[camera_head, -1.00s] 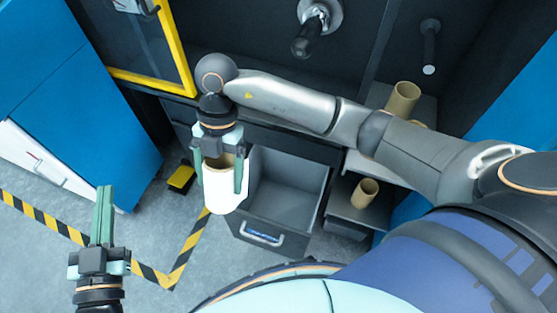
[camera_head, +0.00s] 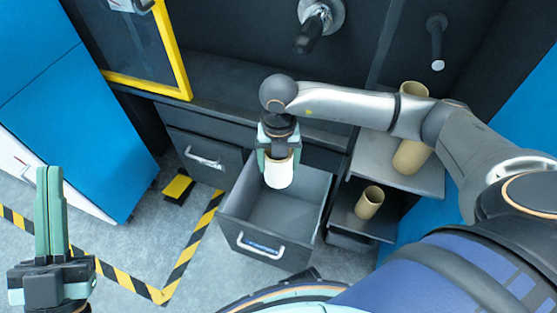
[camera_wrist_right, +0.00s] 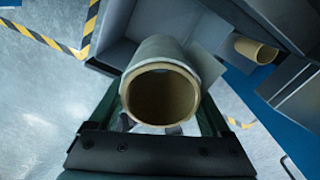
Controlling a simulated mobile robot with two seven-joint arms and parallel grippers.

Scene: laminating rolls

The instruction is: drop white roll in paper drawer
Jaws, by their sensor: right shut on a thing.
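The white roll (camera_head: 279,174) with a brown core hangs upright from my right gripper (camera_head: 278,160), which is shut on it. In the head view the roll is over the open paper drawer (camera_head: 230,215), in its upper part; how high above the drawer floor I cannot tell. In the right wrist view the roll (camera_wrist_right: 161,88) sits between the fingers, its open core facing the camera. The drawer has a silver handle with a blue label and looks empty where visible. My left gripper (camera_head: 52,205) is at the lower left, away from the drawer, its fingers close together and empty.
A closed drawer (camera_head: 205,155) is left of the open one. Brown tubes (camera_head: 369,202) stand on shelves at the right. A yellow-framed door (camera_head: 175,50) and blue cabinet (camera_head: 80,120) are at the left. A yellow pedal (camera_head: 177,187) sits on the floor by striped tape.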

